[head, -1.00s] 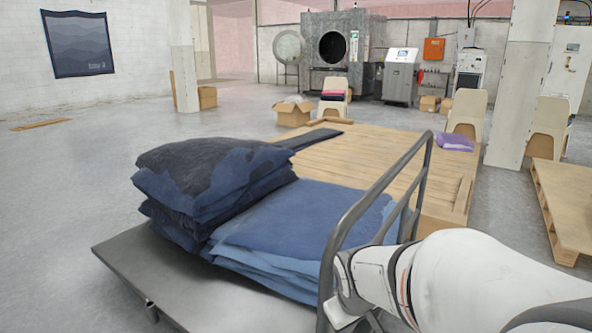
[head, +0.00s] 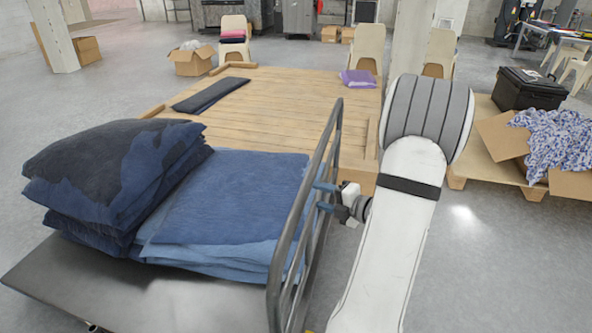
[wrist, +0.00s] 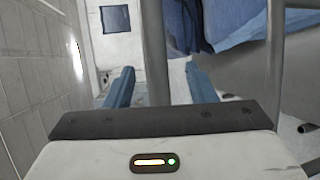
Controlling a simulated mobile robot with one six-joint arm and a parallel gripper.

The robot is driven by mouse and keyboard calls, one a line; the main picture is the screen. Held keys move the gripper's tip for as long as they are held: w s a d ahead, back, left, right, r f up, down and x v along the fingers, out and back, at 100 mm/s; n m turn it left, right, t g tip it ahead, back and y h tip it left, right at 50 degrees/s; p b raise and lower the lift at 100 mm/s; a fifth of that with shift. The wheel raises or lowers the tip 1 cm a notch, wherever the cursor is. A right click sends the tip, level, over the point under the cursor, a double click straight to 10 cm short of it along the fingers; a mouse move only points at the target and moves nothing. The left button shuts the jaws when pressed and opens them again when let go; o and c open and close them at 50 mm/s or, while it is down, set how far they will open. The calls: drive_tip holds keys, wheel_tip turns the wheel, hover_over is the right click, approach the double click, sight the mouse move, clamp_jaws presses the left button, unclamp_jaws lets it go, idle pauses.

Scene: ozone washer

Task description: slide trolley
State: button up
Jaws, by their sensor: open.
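The trolley has a dark grey flat deck (head: 150,290) and a grey tubular handle frame (head: 283,262) at its right end. Dark navy folded denim (head: 110,175) is piled on the left of the deck, lighter blue denim (head: 235,200) beside it. My gripper (head: 322,196), with blue fingers, is at the handle frame from its right side. In the wrist view, my gripper (wrist: 159,70) is open, and an upright handle bar (wrist: 155,45) passes between its two fingers. Neither finger appears closed on the bar. The trolley's wheels are mostly hidden.
A wooden platform (head: 290,110) lies directly beyond the trolley, with dark folded cloth (head: 211,95) on it. Chairs (head: 369,48) and a cardboard box (head: 191,60) stand behind. A pallet (head: 478,165) with a black case (head: 528,90) is at right. Grey floor is open at left.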

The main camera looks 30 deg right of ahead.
sight(301, 189)
drive_tip(key=x, duration=0.8)
drive_tip(key=shift+a+r, duration=0.15)
drive_tip(key=shift+r, duration=0.15)
drive_tip(key=shift+c, duration=0.3)
clamp_jaws()
